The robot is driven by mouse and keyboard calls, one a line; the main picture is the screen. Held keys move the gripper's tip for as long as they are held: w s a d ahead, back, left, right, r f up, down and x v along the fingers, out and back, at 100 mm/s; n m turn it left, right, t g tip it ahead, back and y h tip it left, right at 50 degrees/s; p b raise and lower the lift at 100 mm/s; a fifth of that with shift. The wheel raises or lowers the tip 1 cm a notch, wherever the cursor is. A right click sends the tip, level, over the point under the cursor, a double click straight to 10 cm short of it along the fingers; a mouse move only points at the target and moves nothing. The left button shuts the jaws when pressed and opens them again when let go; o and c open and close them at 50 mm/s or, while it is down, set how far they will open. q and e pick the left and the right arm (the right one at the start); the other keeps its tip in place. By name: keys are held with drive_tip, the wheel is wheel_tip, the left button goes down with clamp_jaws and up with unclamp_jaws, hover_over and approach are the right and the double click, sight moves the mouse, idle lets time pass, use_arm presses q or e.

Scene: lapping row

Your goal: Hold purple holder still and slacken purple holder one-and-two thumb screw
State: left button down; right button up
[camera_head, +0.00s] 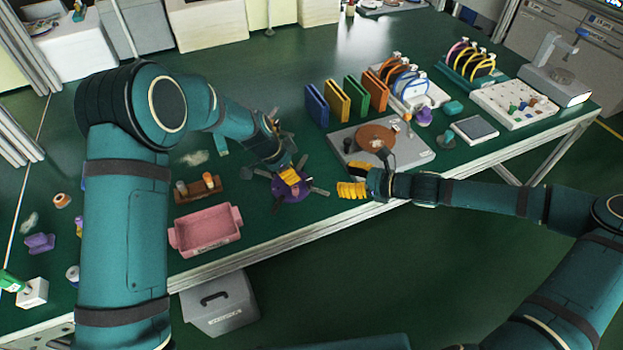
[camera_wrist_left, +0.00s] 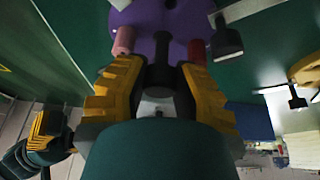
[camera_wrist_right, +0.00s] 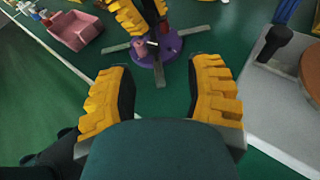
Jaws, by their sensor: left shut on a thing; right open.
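The purple holder (camera_head: 293,195) is a round purple disc with several grey arms, lying on the green table. It also shows in the left wrist view (camera_wrist_left: 158,18) and the right wrist view (camera_wrist_right: 172,44). My left gripper (camera_head: 287,176) is over the holder, shut on its dark upright post (camera_wrist_left: 160,48). A pink thumb screw (camera_wrist_left: 123,40) and a red one (camera_wrist_left: 197,50) stand on either side of the post. I cannot tell which is the one-and-two screw. My right gripper (camera_head: 352,188) is open and empty, to the right of the holder and apart from it.
A pink tray (camera_head: 205,232) and a brown block with small parts (camera_head: 198,190) are left of the holder. A grey plate with a brown disc (camera_head: 376,137) is behind my right gripper. Coloured upright panels (camera_head: 337,103) stand farther back. The table's front edge is close.

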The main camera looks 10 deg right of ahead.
sight(311, 180)
drive_tip(key=shift+m+h, duration=0.3)
drive_tip(key=shift+h, duration=0.3)
drive_tip(key=x, duration=0.3)
drive_tip(key=s+x, duration=0.1)
drive_tip(key=x, duration=0.2)
drive_tip(key=a+x, duration=0.1)
drive_tip(key=x, duration=0.3)
drive_tip(key=shift+s+a, duration=0.1)
drive_tip(key=shift+s, duration=0.1)
clamp_jaws()
